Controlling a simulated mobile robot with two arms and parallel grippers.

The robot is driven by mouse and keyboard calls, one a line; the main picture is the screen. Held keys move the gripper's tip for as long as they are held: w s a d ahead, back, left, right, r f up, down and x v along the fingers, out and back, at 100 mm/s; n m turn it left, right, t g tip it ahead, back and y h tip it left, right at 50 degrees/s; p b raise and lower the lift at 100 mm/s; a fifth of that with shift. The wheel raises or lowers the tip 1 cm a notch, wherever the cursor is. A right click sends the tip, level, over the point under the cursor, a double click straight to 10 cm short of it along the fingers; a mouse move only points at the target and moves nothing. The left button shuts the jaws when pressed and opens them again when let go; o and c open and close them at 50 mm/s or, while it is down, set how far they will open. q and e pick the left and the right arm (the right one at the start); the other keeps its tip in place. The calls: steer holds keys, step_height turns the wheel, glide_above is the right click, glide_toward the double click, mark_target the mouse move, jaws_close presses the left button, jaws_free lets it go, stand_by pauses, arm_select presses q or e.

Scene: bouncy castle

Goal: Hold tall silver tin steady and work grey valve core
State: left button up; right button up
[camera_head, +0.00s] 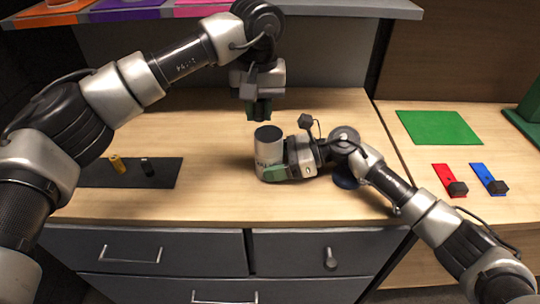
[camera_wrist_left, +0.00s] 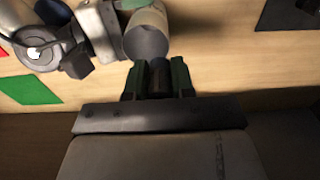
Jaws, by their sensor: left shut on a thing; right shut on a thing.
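The tall silver tin (camera_head: 268,157) stands upright on the wooden counter, its dark top facing up. My right gripper (camera_head: 274,172) is shut around its lower part. The tin also shows in the left wrist view (camera_wrist_left: 147,38), just beyond my left fingertips. My left gripper (camera_head: 259,109) is above the tin, pointing down, and slightly left of its centre. In the left wrist view, the green fingers of my left gripper (camera_wrist_left: 158,78) are shut on a dark grey cylinder, the grey valve core (camera_wrist_left: 158,86). The core is mostly hidden by the fingers in the head view.
A black mat (camera_head: 90,174) at left holds a yellow cylinder (camera_head: 117,164) and a black cylinder (camera_head: 147,167). At right lie a green mat (camera_head: 438,127), a red plate (camera_head: 446,178) and a blue plate (camera_head: 487,178) with dark knobs. A shelf (camera_head: 340,8) overhangs the back.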

arm_select(q)
steer(key=o, duration=1)
step_height(320, 180, up, 12)
stand_by(0.3)
